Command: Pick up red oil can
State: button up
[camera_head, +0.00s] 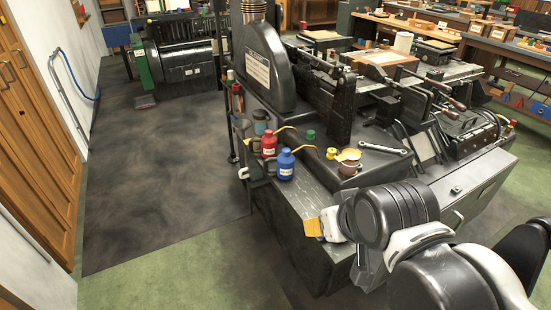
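The red oil can (268,143) stands upright on the left ledge of the dark machine, with a pale label on its front and a thin yellow spout pointing to the right. A similar blue oil can (286,165) stands just in front of it, to its right. My gripper (313,228) is in front of the cans and to their right, apart from both, over the front end of the machine. Its yellowish tip points left. Only one side of the fingers shows clearly, so their opening cannot be told. Nothing is seen held.
A dark-green cup (260,123) stands behind the red can. A small pot (348,167), a yellow-topped item (331,153) and a wrench (384,148) lie to the right on the machine. The machine's tall dark housing (265,70) rises behind. Open floor (160,170) lies left.

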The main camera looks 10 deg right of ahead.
aim_at(269, 141)
jog(key=i+j+z, duration=0.15)
jog(key=j, duration=0.3)
jog(key=i+j+z, duration=0.2)
jog(key=j, duration=0.2)
jog(key=j+z, duration=0.15)
jog(key=j, duration=0.3)
jog(key=i+z, duration=0.1)
jog(key=i, duration=0.35)
jog(key=i+j+z, duration=0.1)
jog(key=i, duration=0.35)
